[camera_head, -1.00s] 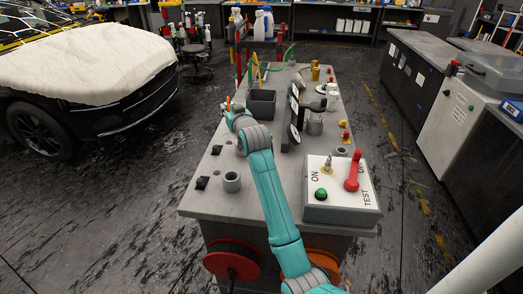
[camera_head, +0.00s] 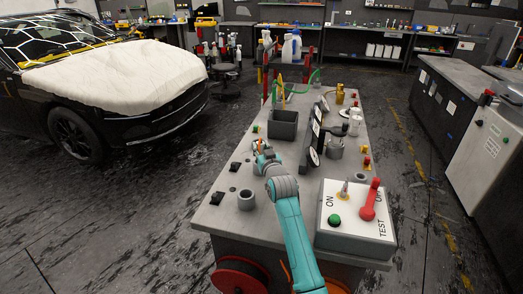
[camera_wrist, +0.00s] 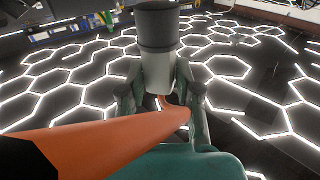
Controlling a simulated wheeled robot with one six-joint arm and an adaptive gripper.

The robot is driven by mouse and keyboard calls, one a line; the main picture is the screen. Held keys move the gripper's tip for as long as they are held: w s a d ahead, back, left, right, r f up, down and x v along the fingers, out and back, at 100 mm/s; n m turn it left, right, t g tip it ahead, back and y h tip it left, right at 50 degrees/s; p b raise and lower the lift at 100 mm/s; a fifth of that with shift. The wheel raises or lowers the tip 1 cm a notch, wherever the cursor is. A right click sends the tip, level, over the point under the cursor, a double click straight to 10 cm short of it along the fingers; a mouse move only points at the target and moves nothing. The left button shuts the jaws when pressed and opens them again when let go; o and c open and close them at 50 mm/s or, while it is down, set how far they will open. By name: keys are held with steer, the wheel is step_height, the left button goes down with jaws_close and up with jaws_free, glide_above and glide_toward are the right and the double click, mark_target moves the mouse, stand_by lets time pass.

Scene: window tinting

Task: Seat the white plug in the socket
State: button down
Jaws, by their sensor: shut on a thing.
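My gripper (camera_head: 261,149) is over the left side of the grey workbench (camera_head: 225,220), near the dark bin. In the wrist view its fingers are shut on the plug (camera_wrist: 158,72), a pale grey-white cylinder with a wide dark grey end pointing up in the picture. An orange cable (camera_wrist: 95,145) runs from the plug's lower end across the wrist view. In the head view the plug is too small to make out. I cannot tell which thing is the socket; a grey round cup (camera_head: 246,199) stands on the bench's near left.
A test box (camera_head: 355,228) with a green button and red lever stands at the bench's near right. An open dark bin (camera_head: 283,124) and an upright dark panel (camera_head: 318,130) stand farther back. Small black fittings (camera_head: 234,167) sit along the left edge. A covered car (camera_head: 120,85) stands left.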

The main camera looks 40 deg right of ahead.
steer(key=shift+f, duration=0.3)
steer(key=shift+f, duration=0.45)
